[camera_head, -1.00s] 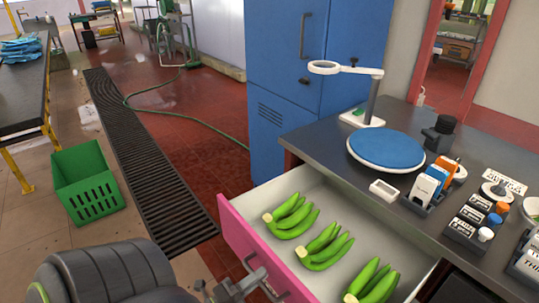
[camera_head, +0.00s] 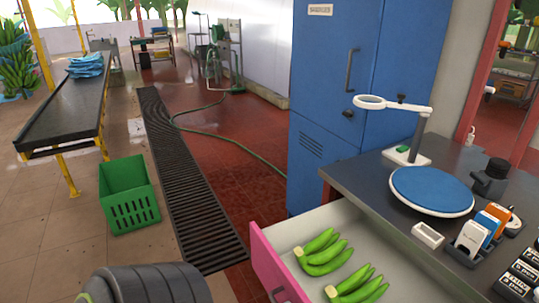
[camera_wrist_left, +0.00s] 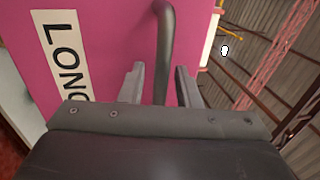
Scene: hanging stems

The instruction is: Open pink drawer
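The pink drawer (camera_head: 272,268) is pulled out from under the dark counter, with its pale inside showing in the head view. Bunches of green bananas (camera_head: 323,254) lie in it. In the left wrist view, the pink front (camera_wrist_left: 110,40) carries a white label with dark letters, partly cut off. A grey bar handle (camera_wrist_left: 166,40) runs down between the fingers of my left gripper (camera_wrist_left: 160,85). The fingers stand apart with gaps beside the handle, so the gripper looks open around it. In the head view, my left gripper is below the picture edge. My right gripper is in neither view.
A blue cabinet (camera_head: 345,110) stands behind the counter (camera_head: 372,172). The counter holds a blue round plate (camera_head: 431,189), a ring lamp (camera_head: 385,105) and small boxes. A green crate (camera_head: 130,200) stands on the floor at the left, beside a dark drain grate (camera_head: 185,180).

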